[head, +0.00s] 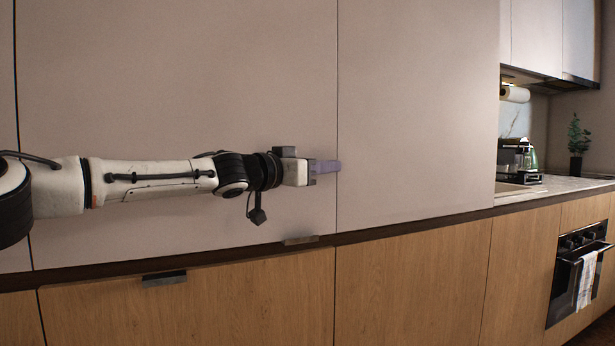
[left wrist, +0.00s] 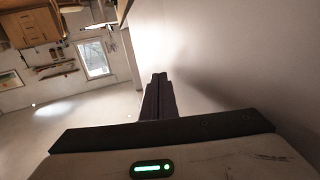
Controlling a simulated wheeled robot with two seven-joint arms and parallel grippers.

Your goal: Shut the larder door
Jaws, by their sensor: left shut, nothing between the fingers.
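The larder door appears to be the wide pale panel (head: 230,80) behind my left arm in the head view. Its right edge meets the neighbouring panel (head: 420,110) at a thin dark seam, and it looks flush or nearly flush there. A small handle (head: 300,240) is at its lower right. My left gripper (head: 338,166) is shut and empty, with its fingertips at the seam. In the left wrist view, the shut fingers (left wrist: 158,95) lie close beside a pale panel surface (left wrist: 230,60). I cannot tell whether they touch it. My right gripper is not seen.
Wooden lower fronts (head: 420,280) run beneath the panels, with a dark handle (head: 164,278) at left. To the right are a worktop (head: 560,187) with a coffee machine (head: 517,157), a plant (head: 577,140) and an oven (head: 575,270) with a towel.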

